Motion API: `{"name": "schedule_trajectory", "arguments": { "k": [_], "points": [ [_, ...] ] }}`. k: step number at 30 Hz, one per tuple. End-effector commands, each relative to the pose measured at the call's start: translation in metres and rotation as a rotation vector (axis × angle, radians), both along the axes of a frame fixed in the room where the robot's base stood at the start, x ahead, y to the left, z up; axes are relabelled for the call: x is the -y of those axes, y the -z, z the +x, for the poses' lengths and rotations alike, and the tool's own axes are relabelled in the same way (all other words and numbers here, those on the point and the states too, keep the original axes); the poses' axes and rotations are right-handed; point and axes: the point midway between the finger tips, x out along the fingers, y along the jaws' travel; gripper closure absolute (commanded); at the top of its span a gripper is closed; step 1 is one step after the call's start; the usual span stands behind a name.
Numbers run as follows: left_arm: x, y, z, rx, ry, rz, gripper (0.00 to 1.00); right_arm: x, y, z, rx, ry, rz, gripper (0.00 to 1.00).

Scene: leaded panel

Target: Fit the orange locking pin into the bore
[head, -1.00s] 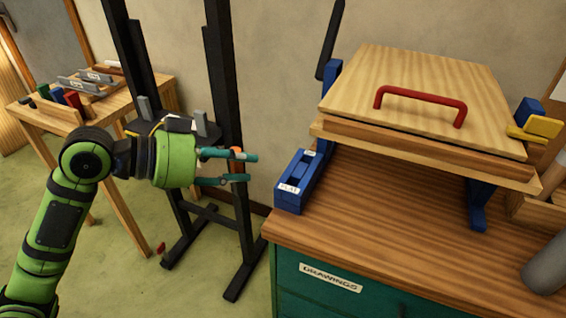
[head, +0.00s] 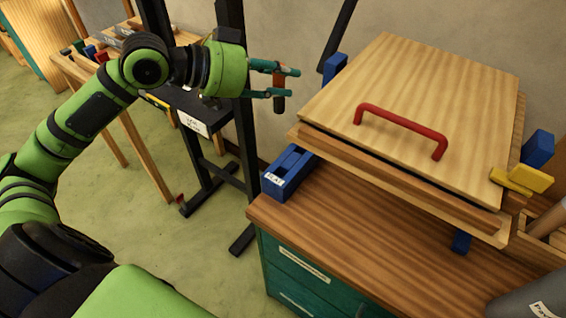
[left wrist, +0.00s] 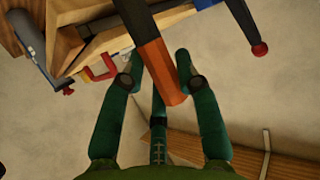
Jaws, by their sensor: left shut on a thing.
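My left gripper (head: 290,82) is shut on the orange locking pin (head: 279,78), in front of the black stand and left of the wooden board with the red handle. The pin hangs roughly upright in the head view, orange at the top and dark at its lower end. In the left wrist view the pin (left wrist: 158,65) lies slanted between the fingers, its orange part nearest them and its dark part pointing away. I cannot make out the bore in either view. My right gripper is not in view.
The wooden board (head: 430,90) rests on a raised frame over the cabinet top (head: 360,215). A blue holder (head: 288,174) stands at the cabinet's left corner. A yellow handle (head: 523,179) juts out at right. The black stand (head: 232,120) is close behind my gripper; a tool table (head: 75,68) stands at left.

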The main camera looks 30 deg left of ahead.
Motion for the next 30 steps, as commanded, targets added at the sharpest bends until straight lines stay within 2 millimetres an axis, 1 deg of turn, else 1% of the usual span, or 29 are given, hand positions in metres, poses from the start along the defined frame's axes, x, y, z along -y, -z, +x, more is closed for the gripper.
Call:
{"name": "schedule_trajectory", "arguments": {
  "k": [1,2,5,6,8,12,15,18,21,26,30],
  "points": [
    [0.001,0.013,-0.001,-0.006,0.001,-0.006,1.0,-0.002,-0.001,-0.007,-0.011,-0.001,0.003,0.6],
    [0.001,0.021,-0.001,-0.006,0.001,-0.005,1.0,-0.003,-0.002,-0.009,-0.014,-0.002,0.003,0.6],
    [0.001,0.047,-0.001,-0.006,-0.001,-0.007,1.0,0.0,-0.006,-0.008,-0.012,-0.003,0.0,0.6],
    [0.0,0.058,-0.001,-0.006,-0.002,-0.007,1.0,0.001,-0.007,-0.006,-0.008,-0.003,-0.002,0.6],
    [0.0,0.073,-0.001,-0.005,-0.001,-0.006,1.0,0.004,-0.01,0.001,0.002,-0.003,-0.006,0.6],
    [0.0,0.111,0.0,-0.004,-0.003,-0.006,1.0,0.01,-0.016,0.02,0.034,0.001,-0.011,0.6],
    [0.0,0.137,0.0,-0.003,-0.004,-0.005,1.0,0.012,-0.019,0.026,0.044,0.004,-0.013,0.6],
    [0.0,0.159,0.0,-0.001,-0.004,-0.004,1.0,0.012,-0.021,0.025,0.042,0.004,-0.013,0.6],
    [0.0,0.174,0.0,0.002,-0.003,-0.003,1.0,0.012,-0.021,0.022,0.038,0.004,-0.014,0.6],
    [0.0,0.188,0.0,0.001,-0.002,-0.001,1.0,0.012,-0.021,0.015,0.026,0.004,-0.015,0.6],
    [0.0,0.209,0.001,0.001,-0.003,-0.003,1.0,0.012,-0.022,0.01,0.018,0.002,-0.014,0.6]
  ]
}}
